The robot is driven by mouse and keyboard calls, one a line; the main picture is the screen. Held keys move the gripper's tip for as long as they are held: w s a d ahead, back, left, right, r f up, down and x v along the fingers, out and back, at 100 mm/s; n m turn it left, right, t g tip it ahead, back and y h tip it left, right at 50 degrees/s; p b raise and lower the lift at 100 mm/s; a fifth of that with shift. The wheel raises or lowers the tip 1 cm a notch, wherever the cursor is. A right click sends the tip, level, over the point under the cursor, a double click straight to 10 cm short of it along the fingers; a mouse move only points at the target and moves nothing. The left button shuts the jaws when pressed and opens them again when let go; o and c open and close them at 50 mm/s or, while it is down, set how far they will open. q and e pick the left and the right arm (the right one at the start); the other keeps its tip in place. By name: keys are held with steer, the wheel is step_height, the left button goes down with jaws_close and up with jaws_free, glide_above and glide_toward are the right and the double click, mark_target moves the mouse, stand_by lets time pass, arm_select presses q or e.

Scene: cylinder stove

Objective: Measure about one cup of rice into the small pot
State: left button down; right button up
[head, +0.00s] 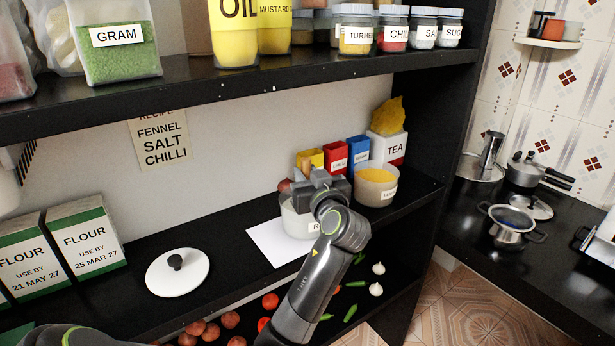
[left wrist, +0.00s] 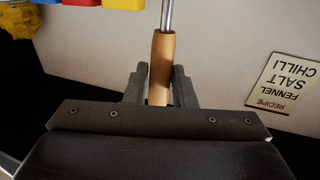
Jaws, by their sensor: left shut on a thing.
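My left gripper (head: 318,184) is over the white rice container (head: 297,222) on the middle shelf and hides much of its top and label. The left wrist view shows its fingers (left wrist: 159,84) shut on a wooden handle (left wrist: 162,60) with a metal shaft. The tool's working end is out of sight, so I cannot tell whether it holds rice. A white lid with a black knob (head: 177,272) lies on the shelf to the left. A small two-handled metal pot (head: 508,236) stands on the dark counter at right. My right gripper is not in view.
A lentil container (head: 374,190) stands close to the right of the rice container. Small coloured boxes and a tea box (head: 390,147) are behind. The upper shelf (head: 200,93) overhangs, and a black upright panel (head: 428,110) separates shelves from counter. A pressure cooker (head: 526,172) is behind the pot.

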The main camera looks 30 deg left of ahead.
arm_select(q)
steer(key=shift+r+p, duration=3.4)
steer(key=shift+r, duration=1.3)
steer(key=shift+f, duration=0.15)
